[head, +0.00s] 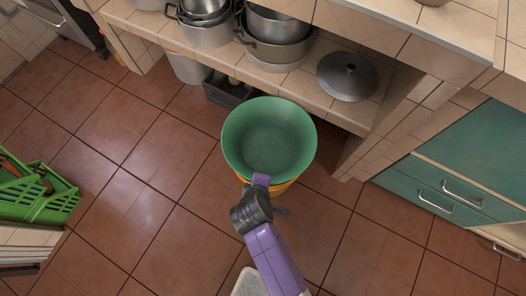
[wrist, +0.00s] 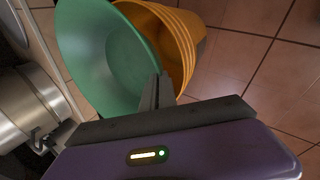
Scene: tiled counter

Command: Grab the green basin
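The green basin (head: 269,137) is a wide, round, open bowl at the centre of the head view, over a stack of orange buckets (head: 282,187). In the wrist view the green basin (wrist: 105,55) fills the upper left, its wall apart from the inner side of the orange buckets (wrist: 185,40). My gripper (head: 260,181) is at the basin's near rim. In the wrist view the fingers of my gripper (wrist: 158,92) are close together at the basin's edge and look shut on it. The exact contact is partly hidden.
A tiled shelf with metal pots (head: 275,40) and a round grey lid (head: 348,76) lies behind the basin. A dark crate (head: 228,90) sits under it. Green drawers (head: 440,190) stand at right, a green plastic crate (head: 35,200) at left. The tiled floor at left is clear.

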